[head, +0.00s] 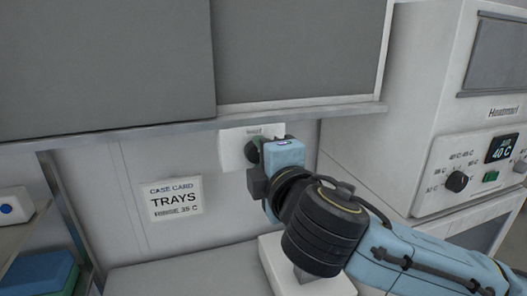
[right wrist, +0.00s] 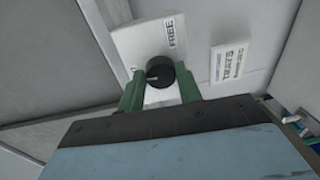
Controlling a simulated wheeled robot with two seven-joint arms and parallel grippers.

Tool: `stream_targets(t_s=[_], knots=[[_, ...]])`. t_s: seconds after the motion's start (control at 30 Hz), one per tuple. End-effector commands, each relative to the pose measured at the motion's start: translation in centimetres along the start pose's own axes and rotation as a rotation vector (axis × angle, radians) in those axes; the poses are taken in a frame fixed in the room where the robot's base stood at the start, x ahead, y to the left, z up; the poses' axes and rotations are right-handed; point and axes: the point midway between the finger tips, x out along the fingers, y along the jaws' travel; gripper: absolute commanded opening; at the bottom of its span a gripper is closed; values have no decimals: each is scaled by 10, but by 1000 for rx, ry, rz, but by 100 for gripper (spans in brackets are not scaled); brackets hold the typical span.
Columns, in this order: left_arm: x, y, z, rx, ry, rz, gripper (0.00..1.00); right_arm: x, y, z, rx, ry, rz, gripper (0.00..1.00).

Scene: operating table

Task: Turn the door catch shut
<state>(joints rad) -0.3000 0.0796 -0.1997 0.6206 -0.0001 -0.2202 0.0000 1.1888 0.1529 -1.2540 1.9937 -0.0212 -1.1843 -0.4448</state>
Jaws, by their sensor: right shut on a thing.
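The door catch is a round black knob (right wrist: 160,73) with a pale pointer line, on a white plate (right wrist: 128,42) marked FREE at one end. The other marking is mostly hidden. In the head view the plate (head: 231,135) sits on the wall just below the grey door panels, and my right gripper covers most of the knob. My right gripper (right wrist: 160,82) has its two green fingers on either side of the knob and is shut on it. It also shows in the head view (head: 254,153). My left gripper is not in view.
A card reading TRAYS (head: 174,199) is on the wall left of the catch. A metal ledge (head: 190,124) runs under the grey panels (head: 300,45). A white warming unit with dials (head: 456,181) stands at right. A blue tray (head: 38,272) lies at lower left.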

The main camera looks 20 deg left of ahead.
Motion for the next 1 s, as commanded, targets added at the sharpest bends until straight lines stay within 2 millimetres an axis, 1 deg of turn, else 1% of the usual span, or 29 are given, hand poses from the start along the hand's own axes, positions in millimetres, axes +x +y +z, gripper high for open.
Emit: stream_targets(t_s=[0.2,0.4,0.93,0.97,1.0], knots=[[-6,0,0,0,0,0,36,0,1,0,-122,-8,-2,12],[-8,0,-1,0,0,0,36,0,1,0,-181,-12,-3,12],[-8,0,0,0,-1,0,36,0,0,-1,-205,-13,-3,12],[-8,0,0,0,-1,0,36,0,0,-1,-205,-13,-3,37],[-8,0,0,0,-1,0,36,0,0,-1,-205,-13,-3,42]])
